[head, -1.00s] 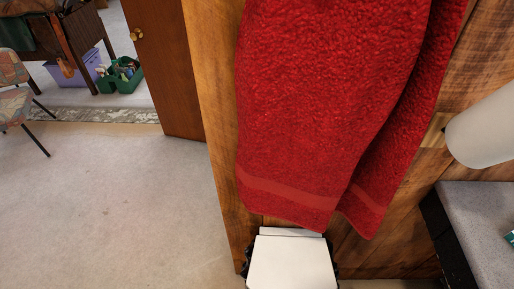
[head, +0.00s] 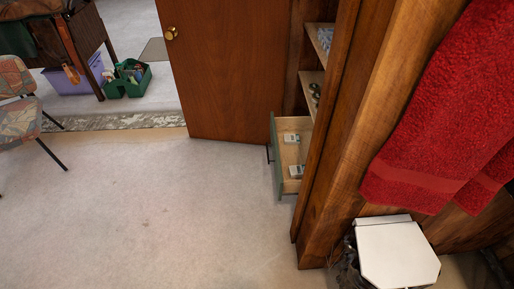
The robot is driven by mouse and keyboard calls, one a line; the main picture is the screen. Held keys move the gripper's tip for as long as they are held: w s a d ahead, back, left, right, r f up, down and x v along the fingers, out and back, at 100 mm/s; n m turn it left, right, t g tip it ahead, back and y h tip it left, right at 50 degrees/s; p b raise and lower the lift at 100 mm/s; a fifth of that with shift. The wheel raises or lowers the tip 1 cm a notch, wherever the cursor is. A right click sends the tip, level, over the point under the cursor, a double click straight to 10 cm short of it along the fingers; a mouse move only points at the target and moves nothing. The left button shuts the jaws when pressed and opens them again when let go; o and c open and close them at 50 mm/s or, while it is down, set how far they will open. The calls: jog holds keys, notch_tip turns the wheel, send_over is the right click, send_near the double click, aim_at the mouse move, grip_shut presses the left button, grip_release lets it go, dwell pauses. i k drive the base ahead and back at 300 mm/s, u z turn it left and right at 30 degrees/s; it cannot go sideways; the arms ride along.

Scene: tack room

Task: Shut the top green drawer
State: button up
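A green-fronted drawer (head: 276,157) stands pulled open from a wooden cupboard, near the middle of the head view. Its front faces left, with a dark handle on it. Its pale wooden inside is visible and holds small white boxes (head: 292,138). The right part of the drawer is hidden behind the brown wooden wall edge. I cannot see other drawers, so I cannot tell its place in a stack. My gripper is not in view.
A brown door (head: 225,70) stands behind the drawer. Shelves (head: 313,90) are above it. A wooden post (head: 345,140), a red towel (head: 445,110) and a white-topped object (head: 397,252) are at right. Pale carpet (head: 150,215) is clear at left; a patterned chair (head: 20,105) stands far left.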

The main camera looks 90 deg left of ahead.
aim_at(284, 156)
jog(key=k, duration=0.75)
jog(key=u, duration=2.5)
jog(key=i, duration=1.6)
jog(key=u, duration=1.2)
jog(key=i, duration=0.5)
jog(key=u, duration=0.45)
